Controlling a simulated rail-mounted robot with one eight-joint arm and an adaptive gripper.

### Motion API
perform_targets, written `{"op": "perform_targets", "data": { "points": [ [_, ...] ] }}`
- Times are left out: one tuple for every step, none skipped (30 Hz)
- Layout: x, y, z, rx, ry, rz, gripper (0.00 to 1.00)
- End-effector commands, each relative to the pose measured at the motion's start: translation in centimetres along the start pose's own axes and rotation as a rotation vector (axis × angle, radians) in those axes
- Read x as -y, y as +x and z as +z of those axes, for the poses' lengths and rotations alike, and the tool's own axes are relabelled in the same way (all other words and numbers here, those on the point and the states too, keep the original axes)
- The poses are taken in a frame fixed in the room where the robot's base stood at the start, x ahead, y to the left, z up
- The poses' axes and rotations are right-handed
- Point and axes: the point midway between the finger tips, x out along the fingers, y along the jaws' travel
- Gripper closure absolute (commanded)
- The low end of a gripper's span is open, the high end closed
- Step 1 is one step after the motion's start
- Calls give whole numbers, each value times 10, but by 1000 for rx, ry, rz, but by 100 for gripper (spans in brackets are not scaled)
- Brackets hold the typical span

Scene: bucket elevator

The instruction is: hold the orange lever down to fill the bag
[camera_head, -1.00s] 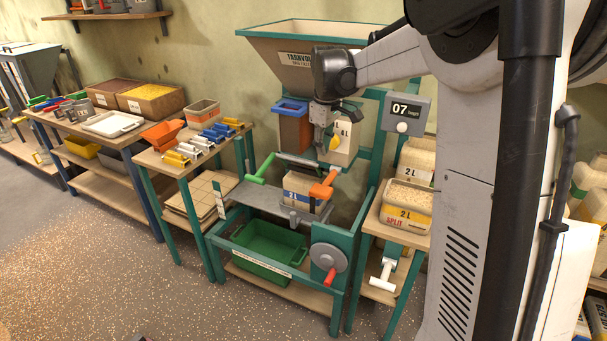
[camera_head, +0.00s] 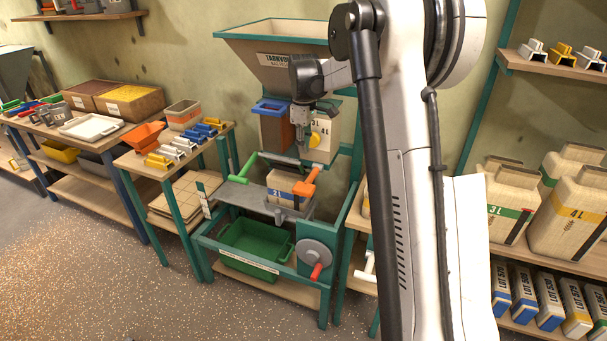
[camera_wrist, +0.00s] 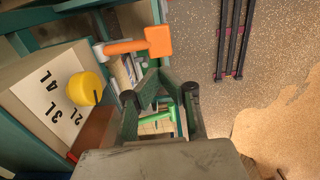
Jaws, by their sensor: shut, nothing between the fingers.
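The orange lever (camera_head: 305,187) sticks up at the right front of the filling machine, beside the bag. It also shows in the wrist view (camera_wrist: 150,42), apart from the fingers. A beige bag marked 2L (camera_head: 282,188) with a blue band stands in the machine under the hopper (camera_head: 275,75). My gripper (camera_head: 303,148) is shut and empty. In the head view it appears above the lever, in front of the selector plate, with a visible gap to the lever. In the wrist view the fingers (camera_wrist: 158,90) are near the green lever (camera_wrist: 155,118). The bag's inside is hidden.
A yellow knob (camera_head: 318,140) on the selector plate is close to my gripper. A green bin (camera_head: 255,243) and a grey crank wheel (camera_head: 314,256) are below. A table with scoops (camera_head: 175,150) stands left. Shelves with bags (camera_head: 570,215) are at the right.

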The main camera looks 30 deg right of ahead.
Motion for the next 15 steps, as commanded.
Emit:
{"op": "perform_targets", "data": {
  "points": [
    [0, 3, 0, 0, 0, 0, 100],
    [0, 6, 0, 0, 0, 0, 100],
    [0, 10, 0, 0, 0, 0, 100],
    [0, 14, 0, 0, 0, 0, 100],
    [0, 18, 0, 0, 0, 0, 100],
    [0, 25, 0, 0, 0, 0, 100],
    [0, 30, 0, 0, 0, 0, 100],
    [0, 36, 0, 0, 0, 0, 100],
    [0, 44, 0, 0, 0, 0, 100],
    [0, 49, 0, 0, 0, 0, 100],
    [0, 55, 0, 0, 0, 0, 100],
    [0, 62, 0, 0, 0, 0, 100],
    [0, 68, 0, 0, 0, 0, 100],
    [0, 74, 0, 0, 0, 0, 100],
    [0, 81, 0, 0, 0, 0, 100]
  ]
}}
